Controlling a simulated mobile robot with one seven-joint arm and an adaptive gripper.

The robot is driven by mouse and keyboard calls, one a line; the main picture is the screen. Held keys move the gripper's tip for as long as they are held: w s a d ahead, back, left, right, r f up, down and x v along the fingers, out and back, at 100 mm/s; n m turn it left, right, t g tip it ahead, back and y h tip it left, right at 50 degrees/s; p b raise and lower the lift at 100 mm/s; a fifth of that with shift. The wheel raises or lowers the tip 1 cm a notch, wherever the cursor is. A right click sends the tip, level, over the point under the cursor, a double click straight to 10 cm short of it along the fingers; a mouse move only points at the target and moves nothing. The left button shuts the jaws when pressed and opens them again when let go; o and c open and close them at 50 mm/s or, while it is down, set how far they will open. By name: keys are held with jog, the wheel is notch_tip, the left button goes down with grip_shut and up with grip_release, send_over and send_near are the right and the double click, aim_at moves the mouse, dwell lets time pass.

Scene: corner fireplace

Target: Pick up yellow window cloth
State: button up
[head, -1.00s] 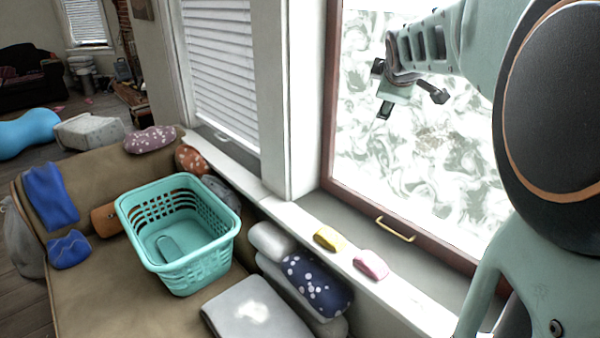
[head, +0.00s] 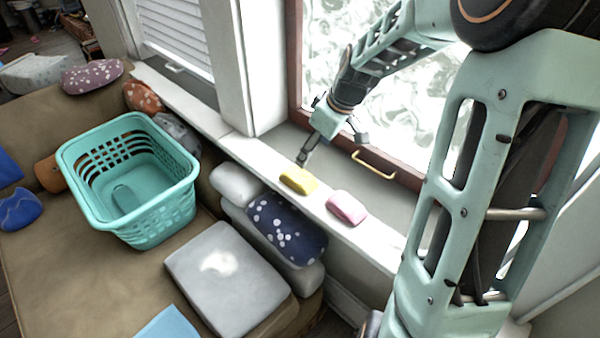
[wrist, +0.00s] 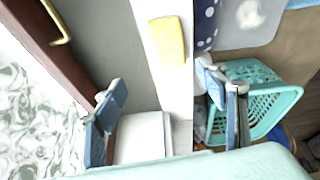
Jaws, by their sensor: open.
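The yellow window cloth (head: 299,180) lies on the white window sill, left of a pink cloth (head: 346,207). It also shows near the top of the wrist view (wrist: 167,41), ahead of the fingers. My gripper (head: 308,155) is just above and behind the yellow cloth in the head view. In the wrist view the two blue fingers of my gripper (wrist: 168,100) are wide apart with nothing between them. The yellow cloth is not between the fingers. From the head view I cannot tell the exact height of the fingertips over it.
The window frame with a brass handle (head: 374,165) stands close behind the sill (head: 325,224). A teal basket (head: 180,208) sits on the brown sofa (head: 60,270). A dark dotted cushion (head: 287,230) and a grey cushion (head: 228,285) lie in front of the sill.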

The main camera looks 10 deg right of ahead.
aim_at(300, 175)
jog(key=shift+s+a+f, duration=0.15)
jog(key=shift+a+f, duration=0.25)
jog(key=shift+f, duration=0.15)
jog(key=shift+y, duration=0.3)
jog(key=b+x, duration=0.1)
jog(key=x, duration=0.4)
jog(key=shift+a+f+b, duration=0.15)
jog(key=shift+f+b, duration=0.15)
jog(key=x, duration=0.1)
jog(key=b+x, duration=0.1)
jog(key=x, duration=0.2)
jog(key=shift+s+f, duration=0.3)
jog(key=shift+f, duration=0.05)
jog(key=shift+w+f, duration=0.15)
jog(key=shift+f, duration=0.15)
jog(key=shift+c, duration=0.4)
jog(key=c, duration=1.1)
